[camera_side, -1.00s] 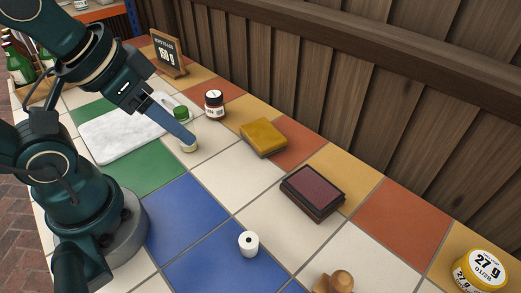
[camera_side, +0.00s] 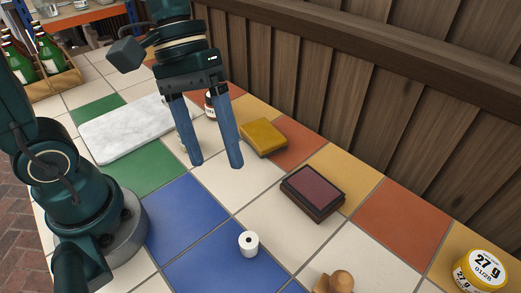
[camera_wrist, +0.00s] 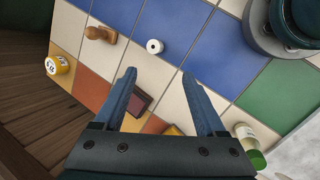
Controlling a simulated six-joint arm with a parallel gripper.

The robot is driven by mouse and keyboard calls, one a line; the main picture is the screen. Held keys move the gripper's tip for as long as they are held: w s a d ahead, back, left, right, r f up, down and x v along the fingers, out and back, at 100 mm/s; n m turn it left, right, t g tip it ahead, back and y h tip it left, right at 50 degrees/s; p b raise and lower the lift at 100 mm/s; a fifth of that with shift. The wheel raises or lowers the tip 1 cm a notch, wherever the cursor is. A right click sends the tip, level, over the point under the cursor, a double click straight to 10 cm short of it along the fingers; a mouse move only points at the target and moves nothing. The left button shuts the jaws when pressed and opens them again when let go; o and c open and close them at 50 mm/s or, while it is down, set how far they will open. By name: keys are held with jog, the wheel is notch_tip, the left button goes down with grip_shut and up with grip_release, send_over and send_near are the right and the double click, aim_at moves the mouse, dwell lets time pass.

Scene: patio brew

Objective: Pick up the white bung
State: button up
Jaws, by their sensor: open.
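The white bung (camera_side: 249,244) is a small white cylinder with a dark hole in its top. It stands upright on a blue tile near the front middle in the side view. It also shows in the wrist view (camera_wrist: 154,46), above and between the fingertips. My gripper (camera_side: 216,165) is open, with two blue fingers pointing down and nothing between them. It is above the tiles, behind the bung and apart from it. In the wrist view the fingers (camera_wrist: 158,72) spread to either side below the bung.
A dark red ink pad (camera_side: 313,192) and a yellow block (camera_side: 263,137) lie right of my gripper. A wooden stamp (camera_side: 335,283) stands right of the bung, and a yellow tin (camera_side: 480,270) farther right. A white marble board (camera_side: 122,128) lies left. Tiles around the bung are clear.

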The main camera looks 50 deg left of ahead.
jog(key=w+d+f+n+g+h, duration=0.3)
jog(key=f+n+g+h, duration=0.1)
jog(key=f, duration=0.2)
jog(key=n+g+h, duration=0.2)
jog(key=n, duration=0.1)
send_near(249, 240)
jog(key=x, duration=0.5)
jog(key=shift+w+f, duration=0.3)
jog(key=shift+s+d+f+g, duration=0.25)
jog(key=shift+s+f+g, duration=0.15)
jog(key=shift+s, duration=0.05)
jog(key=shift+x, duration=2.15)
jog(key=shift+w, duration=0.1)
grip_shut()
